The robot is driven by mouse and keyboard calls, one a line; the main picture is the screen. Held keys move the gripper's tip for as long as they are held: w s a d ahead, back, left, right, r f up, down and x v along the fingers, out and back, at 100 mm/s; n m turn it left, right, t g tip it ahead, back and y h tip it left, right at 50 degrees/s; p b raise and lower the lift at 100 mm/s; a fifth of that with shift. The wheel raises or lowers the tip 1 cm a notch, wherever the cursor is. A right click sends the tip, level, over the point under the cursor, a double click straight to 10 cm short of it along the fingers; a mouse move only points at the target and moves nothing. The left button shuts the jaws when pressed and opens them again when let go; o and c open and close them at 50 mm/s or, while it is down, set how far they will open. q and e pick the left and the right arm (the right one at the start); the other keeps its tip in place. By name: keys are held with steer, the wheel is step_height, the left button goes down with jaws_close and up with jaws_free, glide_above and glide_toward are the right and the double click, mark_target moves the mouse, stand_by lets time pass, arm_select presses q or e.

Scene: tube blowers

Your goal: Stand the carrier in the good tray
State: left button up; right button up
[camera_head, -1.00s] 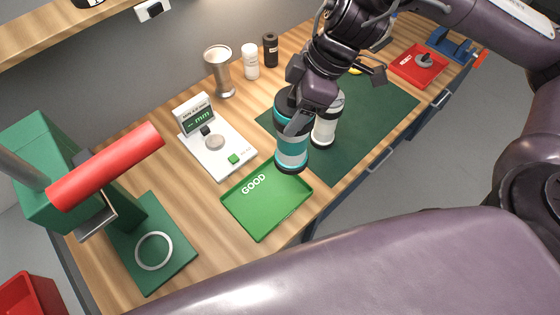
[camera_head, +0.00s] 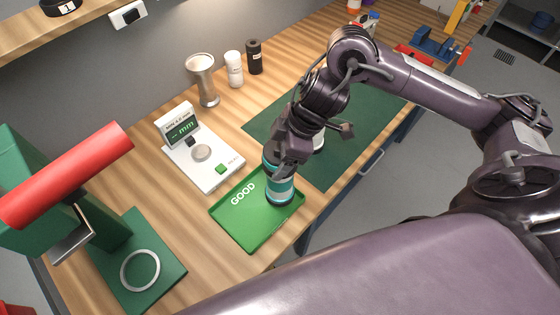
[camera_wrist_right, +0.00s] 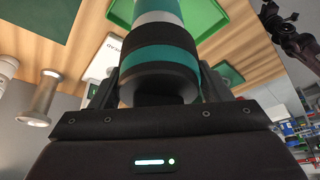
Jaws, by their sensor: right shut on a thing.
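The carrier (camera_head: 281,190) is a teal, white and black cylinder, upright at the right part of the green good tray (camera_head: 243,238). My right gripper (camera_head: 284,160) is shut on its upper part. The carrier also shows in the right wrist view (camera_wrist_right: 160,55), between the two fingers. I cannot tell whether its base touches the tray floor. A second white cylinder (camera_head: 319,143) on the dark green mat is mostly hidden behind my right arm. My left gripper is not in view.
A white gauge with a display (camera_head: 203,162) stands left of the tray. A metal cup (camera_head: 203,80), a white bottle (camera_head: 234,69) and a black bottle (camera_head: 254,57) stand behind. A green press with a red handle (camera_head: 65,175) is at left. The dark mat (camera_head: 343,158) lies right.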

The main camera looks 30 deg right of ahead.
step_height(320, 180, down, 3)
steer(key=shift+s+f, duration=0.1)
steer(key=shift+f, duration=0.15)
steer(key=o, duration=1.4)
steer(key=v, duration=1.2)
steer(key=shift+r+p, duration=0.25)
steer(key=shift+p, duration=0.05)
